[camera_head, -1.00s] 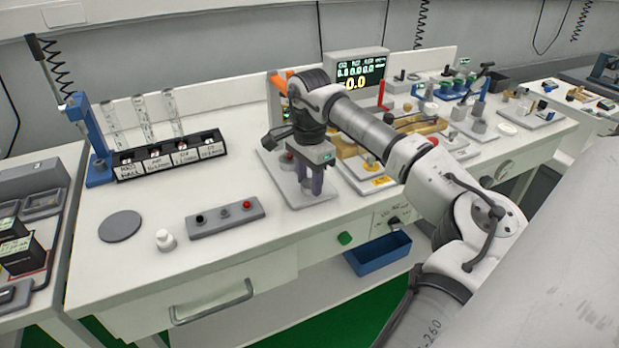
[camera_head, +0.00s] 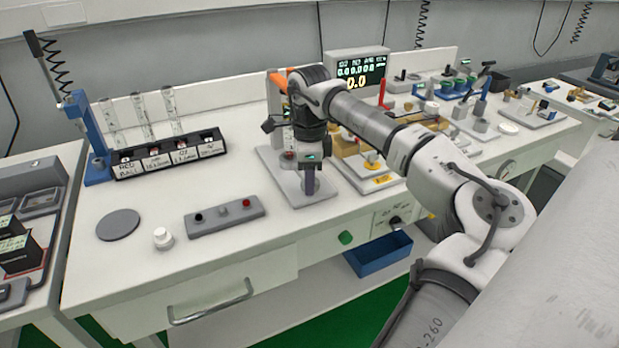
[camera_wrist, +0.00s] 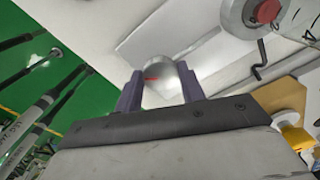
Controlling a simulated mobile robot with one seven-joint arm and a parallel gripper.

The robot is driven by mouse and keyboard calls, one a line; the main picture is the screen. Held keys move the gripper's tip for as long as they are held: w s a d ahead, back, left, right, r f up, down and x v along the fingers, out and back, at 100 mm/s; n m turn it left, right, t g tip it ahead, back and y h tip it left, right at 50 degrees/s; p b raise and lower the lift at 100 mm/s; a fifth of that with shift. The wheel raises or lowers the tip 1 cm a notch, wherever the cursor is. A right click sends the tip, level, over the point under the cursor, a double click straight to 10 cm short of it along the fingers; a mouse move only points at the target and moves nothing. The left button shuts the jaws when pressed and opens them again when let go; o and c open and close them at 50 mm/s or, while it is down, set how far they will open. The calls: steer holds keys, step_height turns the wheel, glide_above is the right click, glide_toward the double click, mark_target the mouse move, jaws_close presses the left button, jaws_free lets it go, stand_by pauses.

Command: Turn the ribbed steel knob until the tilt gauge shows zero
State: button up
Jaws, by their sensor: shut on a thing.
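My gripper (camera_head: 309,188) points down over a grey plate (camera_head: 284,195) at the middle of the cart top. In the wrist view its two purple fingers (camera_wrist: 160,92) are shut on the sides of a rounded, shiny steel knob (camera_wrist: 163,76). The knob has a small red mark on its top; its ribs cannot be made out. In the head view the fingers and wrist hide the knob.
A display (camera_head: 358,72) behind the arm shows a large yellow 0.0. A grey box with buttons (camera_head: 224,216), a white knob (camera_head: 163,239) and a grey disc (camera_head: 118,224) lie to the left. A blue bin (camera_head: 378,256) hangs below the front edge.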

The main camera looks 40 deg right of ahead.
steer(key=m, duration=0.3)
steer(key=shift+m, duration=0.3)
steer(key=shift+m+b, duration=0.45)
steer(key=shift+m, duration=1.45)
steer(key=shift+d, duration=0.1)
steer(key=o, duration=1)
